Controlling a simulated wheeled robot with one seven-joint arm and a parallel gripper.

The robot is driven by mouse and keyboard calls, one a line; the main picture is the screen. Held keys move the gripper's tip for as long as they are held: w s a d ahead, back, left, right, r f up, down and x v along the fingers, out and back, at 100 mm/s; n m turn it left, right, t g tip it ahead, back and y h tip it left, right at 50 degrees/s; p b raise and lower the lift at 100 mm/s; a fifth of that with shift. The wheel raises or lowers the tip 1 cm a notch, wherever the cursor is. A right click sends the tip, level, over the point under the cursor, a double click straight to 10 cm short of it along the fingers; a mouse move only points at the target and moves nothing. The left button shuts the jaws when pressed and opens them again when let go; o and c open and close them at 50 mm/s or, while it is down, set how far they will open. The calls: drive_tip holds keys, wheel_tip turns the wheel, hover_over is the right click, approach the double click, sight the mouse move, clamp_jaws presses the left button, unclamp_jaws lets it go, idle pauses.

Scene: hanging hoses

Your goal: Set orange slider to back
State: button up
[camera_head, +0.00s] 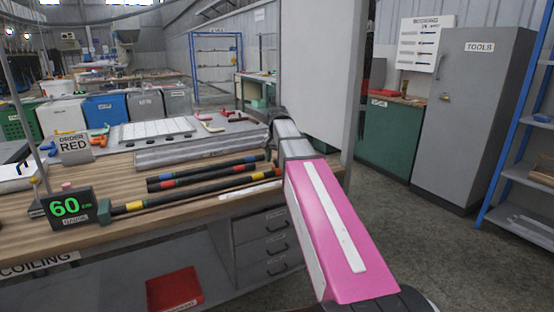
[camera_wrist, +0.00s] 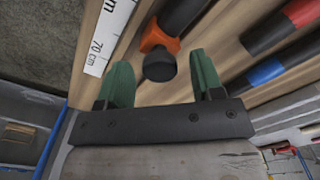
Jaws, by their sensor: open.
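In the wrist view an orange slider (camera_wrist: 157,38) sits as a collar around a dark rod (camera_wrist: 182,14), close to the rod's black round end cap (camera_wrist: 159,65). My gripper (camera_wrist: 163,75) has its two green fingers spread wide, with the end cap showing between them and the orange slider just beyond the fingertips. Nothing is held. I cannot tell how far the fingers are above the rod. In the head view my pink arm reaches toward the bench, and my fingers cannot be made out there.
A white ruler strip (camera_wrist: 104,42) marked 70 cm lies beside the rod. Other dark rods with coloured bands (camera_head: 205,170) lie on the wooden bench (camera_head: 150,235). A display (camera_head: 65,206) reading 60 cm stands at left. A tall pale panel (camera_head: 316,70) rises at the bench's right end.

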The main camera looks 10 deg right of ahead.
drive_tip(key=shift+f, duration=0.1)
clamp_jaws()
drive_tip(key=w+d, duration=0.1)
drive_tip(key=d, duration=0.2)
drive_tip(key=w+d, duration=0.1)
drive_tip(key=d, duration=0.2)
drive_tip(key=w+d, duration=0.1)
drive_tip(key=d, duration=0.3)
drive_tip(key=shift+w, duration=0.1)
unclamp_jaws()
wheel_tip(320, 180, up, 11)
idle(0.4)
